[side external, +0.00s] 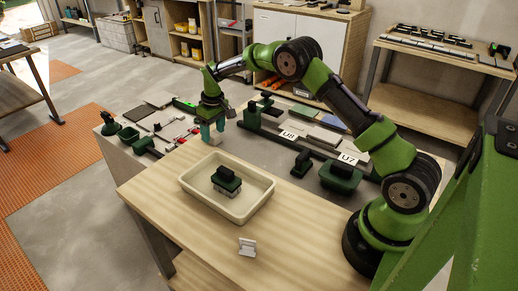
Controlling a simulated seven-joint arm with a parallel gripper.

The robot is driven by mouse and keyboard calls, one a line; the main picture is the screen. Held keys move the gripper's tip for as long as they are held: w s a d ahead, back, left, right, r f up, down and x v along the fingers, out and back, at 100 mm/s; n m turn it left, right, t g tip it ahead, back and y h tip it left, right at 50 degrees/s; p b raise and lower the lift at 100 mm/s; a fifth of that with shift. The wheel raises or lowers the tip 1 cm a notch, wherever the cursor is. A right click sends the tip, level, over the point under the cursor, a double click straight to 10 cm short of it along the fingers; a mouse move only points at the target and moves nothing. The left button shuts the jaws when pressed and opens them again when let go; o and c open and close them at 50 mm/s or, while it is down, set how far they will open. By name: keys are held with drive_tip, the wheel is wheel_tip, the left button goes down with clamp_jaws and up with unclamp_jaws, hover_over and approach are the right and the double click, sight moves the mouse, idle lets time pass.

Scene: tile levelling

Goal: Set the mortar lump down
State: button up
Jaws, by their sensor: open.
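My gripper (212,134) points down at the far end of the pale wooden bench, with its teal fingers low near the work surface. Its jaws are open. I cannot make out a mortar lump for certain; if one is by the fingers, it is too small or hidden to tell. A cream tray (250,209) stands on the wooden bench top, apart from my gripper. In it sits a dark green and grey block with a black top (227,180).
Flat light and dark tiles (160,117) lie left of my gripper. A dark rail with white labels U8 (289,134) and U7 (348,159) runs to its right. A small white bracket (247,247) lies on the bench front.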

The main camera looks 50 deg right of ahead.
sight(216, 136)
drive_tip(key=s+a+r+t, duration=0.1)
drive_tip(key=s+r, duration=0.2)
drive_tip(key=r, duration=0.6)
drive_tip(key=s+a+r, duration=0.2)
drive_tip(key=s+r, duration=0.2)
drive_tip(key=r, duration=0.6)
drive_tip(key=s+a+r+m+t+y, duration=0.1)
drive_tip(key=s+a+r, duration=0.15)
drive_tip(key=s, duration=0.25)
drive_tip(key=s+a+r+m+t, duration=0.1)
drive_tip(key=s+r, duration=0.2)
drive_tip(key=s, duration=0.1)
drive_tip(key=s+a+f+m+t, duration=0.1)
drive_tip(key=s+a, duration=0.1)
drive_tip(key=s, duration=0.7)
drive_tip(key=s+a+f+m+t+y, duration=0.1)
drive_tip(key=s+a, duration=0.1)
drive_tip(key=s, duration=0.7)
drive_tip(key=shift+a+f+t, duration=0.15)
drive_tip(key=shift+a+t, duration=0.25)
